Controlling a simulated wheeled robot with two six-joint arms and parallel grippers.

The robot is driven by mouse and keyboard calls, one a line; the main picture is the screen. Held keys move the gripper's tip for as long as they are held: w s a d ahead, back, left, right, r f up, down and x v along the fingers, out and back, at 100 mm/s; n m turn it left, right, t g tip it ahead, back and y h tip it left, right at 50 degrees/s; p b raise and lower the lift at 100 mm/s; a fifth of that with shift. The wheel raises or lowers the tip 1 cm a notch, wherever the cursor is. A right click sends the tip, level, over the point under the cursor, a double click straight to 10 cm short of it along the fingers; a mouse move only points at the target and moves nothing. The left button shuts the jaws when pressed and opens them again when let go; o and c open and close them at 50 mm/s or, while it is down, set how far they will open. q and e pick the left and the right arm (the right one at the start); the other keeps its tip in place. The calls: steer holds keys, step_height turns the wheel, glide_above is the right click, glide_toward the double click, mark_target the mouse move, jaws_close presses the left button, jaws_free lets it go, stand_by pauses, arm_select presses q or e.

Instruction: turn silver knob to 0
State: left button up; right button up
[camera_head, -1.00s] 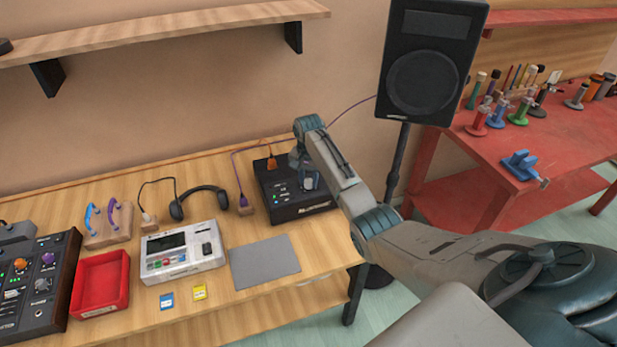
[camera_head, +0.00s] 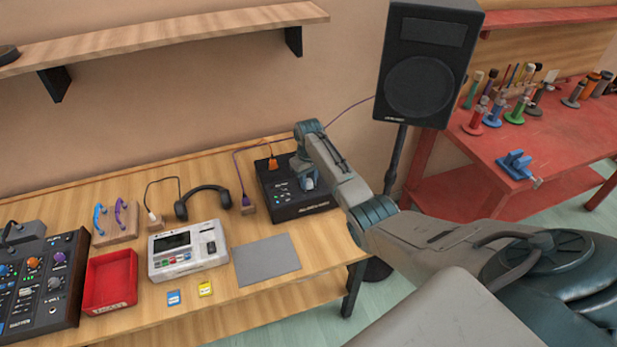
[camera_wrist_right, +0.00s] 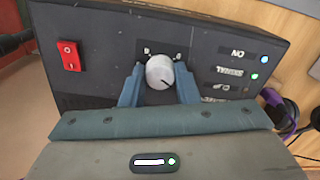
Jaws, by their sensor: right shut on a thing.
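The silver knob (camera_wrist_right: 160,72) sits on the front of a black box (camera_wrist_right: 110,45) in the right wrist view. A dark pointer line on the knob slants to its lower right. My right gripper (camera_wrist_right: 159,80) has one finger on each side of the knob and is shut on it. In the head view, the black box (camera_head: 290,208) stands at the right end of the wooden table, and my right gripper (camera_head: 308,182) is over it, hiding the knob. The scale marks beside the knob are mostly hidden or too small to read. My left gripper does not show.
A red switch (camera_wrist_right: 70,56) and several indicator lights flank the knob. Headphones (camera_head: 205,190), a white device (camera_head: 187,250), a grey mat (camera_head: 268,260), a red tray (camera_head: 109,282) and a mixer (camera_head: 45,285) lie to the left. A speaker (camera_head: 425,65) stands behind on the right.

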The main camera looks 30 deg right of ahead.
mark_target(308, 181)
steer(key=n, duration=0.3)
steer(key=shift+w+r+n+p, duration=0.1)
steer(key=shift+r+n+p, duration=0.05)
steer(key=shift+n+p, duration=0.25)
steer(key=n, duration=0.3)
steer(key=shift+n, duration=0.3)
steer(key=n, duration=0.3)
steer(key=shift+n+p, duration=0.3)
steer(key=shift+p, duration=0.05)
steer(key=shift+n, duration=2)
steer(key=o, duration=1)
steer(key=shift+r+b, duration=1.55)
steer(key=shift+r, duration=3.8)
